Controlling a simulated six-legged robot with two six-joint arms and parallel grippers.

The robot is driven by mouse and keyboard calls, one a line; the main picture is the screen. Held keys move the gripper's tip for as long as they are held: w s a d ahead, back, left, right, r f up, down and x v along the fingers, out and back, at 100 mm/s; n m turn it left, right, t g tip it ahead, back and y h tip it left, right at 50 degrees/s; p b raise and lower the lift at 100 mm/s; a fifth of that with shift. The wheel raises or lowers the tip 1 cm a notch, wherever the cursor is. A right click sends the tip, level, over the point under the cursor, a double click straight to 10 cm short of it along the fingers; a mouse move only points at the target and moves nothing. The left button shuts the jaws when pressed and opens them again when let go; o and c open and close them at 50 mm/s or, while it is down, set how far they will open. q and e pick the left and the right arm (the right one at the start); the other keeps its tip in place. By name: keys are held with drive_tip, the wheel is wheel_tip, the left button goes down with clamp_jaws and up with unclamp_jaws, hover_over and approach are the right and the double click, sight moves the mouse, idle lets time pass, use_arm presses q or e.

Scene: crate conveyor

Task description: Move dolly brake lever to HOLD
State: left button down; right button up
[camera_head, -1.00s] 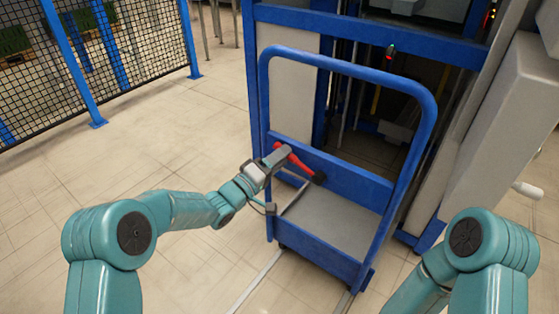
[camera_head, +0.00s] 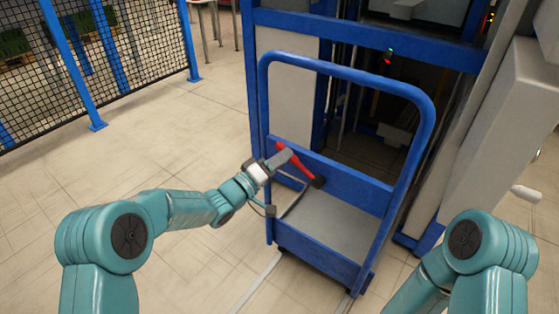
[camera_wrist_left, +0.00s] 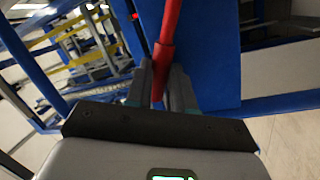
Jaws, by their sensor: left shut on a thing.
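The blue dolly (camera_head: 330,259) stands in the middle of the head view, with a tall looped handle and a grey deck. Its red brake lever (camera_head: 302,166) slants from upper left down to a black pivot (camera_head: 318,181) on the blue crossbar. My left gripper (camera_head: 284,156) is shut on the upper end of the lever. In the left wrist view the red lever (camera_wrist_left: 169,32) runs down between the two fingers of my left gripper (camera_wrist_left: 170,80). No HOLD marking can be read. My right gripper is outside the views; only my right arm shows.
A blue-framed lift or conveyor structure (camera_head: 365,28) stands right behind the dolly. A grey housing (camera_head: 465,140) with a pale handle is at right. A mesh fence (camera_head: 100,65) is at the upper left. The floor at left is clear.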

use_arm(q)
drive_tip(key=d+r+m, duration=0.1)
drive_tip(key=m, duration=0.1)
drive_tip(key=s+d+r+m, duration=0.1)
drive_tip(key=r+m, duration=0.1)
drive_tip(key=s+d+r+m+g, duration=0.1)
drive_tip(key=m, duration=0.1)
drive_tip(key=shift+s+d+r+m+p, duration=0.1)
drive_tip(key=shift+s+r+m+p, duration=0.05)
drive_tip(key=shift+r+m+p, duration=0.25)
drive_tip(key=shift+s+d+r+m+g+y+b, duration=0.15)
drive_tip(key=shift+s+d+r+m+y+b, duration=0.25)
drive_tip(key=shift+d+m, duration=0.45)
drive_tip(key=shift+s+d+r+m+g+y+b, duration=0.1)
drive_tip(key=shift+s+d+m+y+b, duration=0.15)
drive_tip(key=shift+s+d+m+b, duration=0.55)
drive_tip(key=shift+s+d+r+m+g+y+b, duration=0.2)
drive_tip(key=shift+s+d+m+y, duration=0.3)
drive_tip(key=shift+m, duration=0.65)
drive_tip(key=shift+d, duration=0.1)
drive_tip(key=c, duration=1)
unclamp_jaws()
drive_tip(key=shift+o, duration=0.2)
drive_tip(key=shift+w, duration=0.1)
